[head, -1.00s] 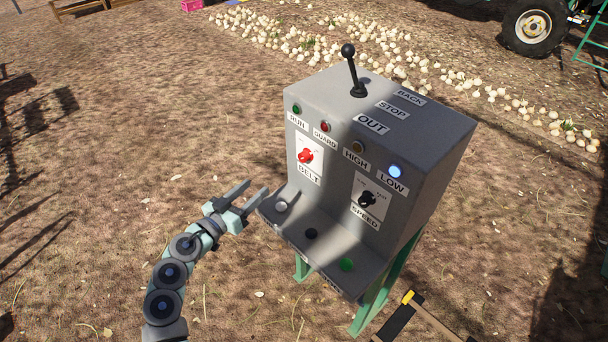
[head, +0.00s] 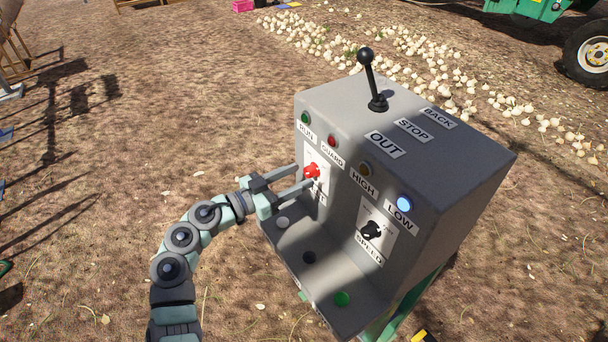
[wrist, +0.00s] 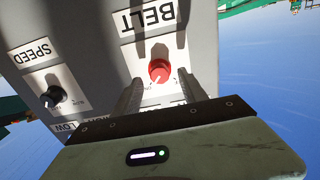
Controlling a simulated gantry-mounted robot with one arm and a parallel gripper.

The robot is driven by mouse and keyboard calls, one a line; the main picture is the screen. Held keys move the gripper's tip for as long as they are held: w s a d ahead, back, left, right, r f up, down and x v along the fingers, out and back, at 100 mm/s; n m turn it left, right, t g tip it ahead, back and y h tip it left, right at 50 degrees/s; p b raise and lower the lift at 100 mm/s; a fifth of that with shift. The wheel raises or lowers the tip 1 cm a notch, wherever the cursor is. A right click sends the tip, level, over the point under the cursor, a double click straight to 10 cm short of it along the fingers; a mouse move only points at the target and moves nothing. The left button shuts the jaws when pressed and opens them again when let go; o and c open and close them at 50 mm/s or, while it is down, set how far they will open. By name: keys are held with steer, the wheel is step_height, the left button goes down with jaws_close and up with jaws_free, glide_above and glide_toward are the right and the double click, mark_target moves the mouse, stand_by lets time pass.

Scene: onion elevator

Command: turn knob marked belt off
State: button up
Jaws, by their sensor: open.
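The red belt knob (head: 312,171) is on a white plate on the front panel of the grey control box (head: 345,140). My gripper (head: 304,176) is open, its fingers pointing at the panel close to the knob. In the wrist view, which is upside down, the red knob (wrist: 159,70) lies between the two open fingers (wrist: 160,88), under the BELT label (wrist: 153,18). I cannot tell whether the fingers touch the knob. In the head view a finger partly covers the BELT label.
The black speed knob (head: 371,230) is to the right on the same panel. A lever (head: 372,80) stands on top of the box. A ledge with a white button (head: 282,222), a black button (head: 309,257) and a green button (head: 342,299) juts out below. A blue lamp (head: 404,203) is lit.

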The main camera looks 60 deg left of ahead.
mark_target(311, 171)
steer(key=shift+w+a, duration=0.15)
steer(key=shift+w, duration=1.05)
steer(key=shift+c, duration=0.4)
jaws_close()
